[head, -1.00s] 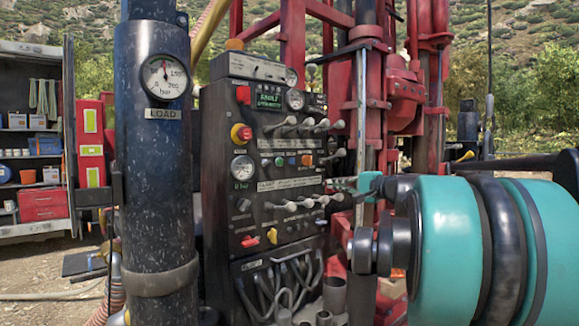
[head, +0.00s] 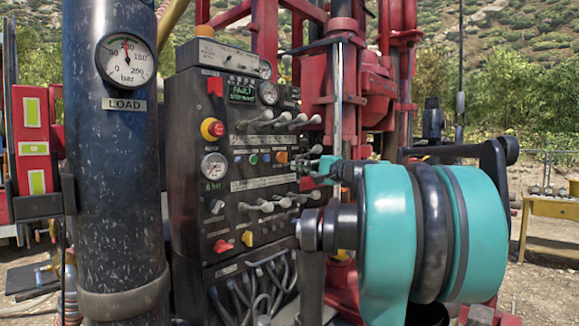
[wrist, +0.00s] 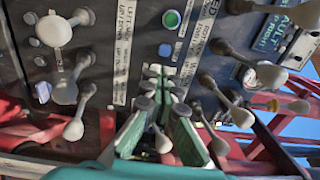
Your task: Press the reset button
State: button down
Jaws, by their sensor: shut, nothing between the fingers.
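The dark control panel (head: 222,210) stands in the middle of the head view. Its button row has a green button (head: 253,159), a blue button (head: 266,158) and an orange button (head: 282,157). The labels are too small to read, so I cannot tell which is reset. A green display (head: 241,93) reads FAULT. My gripper (head: 304,163) is shut and empty, its tips just right of the orange button. In the wrist view, my gripper (wrist: 163,74) is close to the panel, among levers. The green button (wrist: 172,19) and blue button (wrist: 165,50) show above its tips; the orange one is hidden.
White-knobbed levers (head: 275,119) stick out above the button row, and more levers (head: 268,204) below it. A red emergency stop (head: 212,129) is at the panel's left. A dark column with a load gauge (head: 126,60) stands left. Red rig frame (head: 340,60) rises behind.

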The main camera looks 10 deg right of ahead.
aim_at(265, 161)
jog(key=x, duration=1.2)
jog(key=shift+w, duration=0.15)
jog(key=shift+a, duration=0.1)
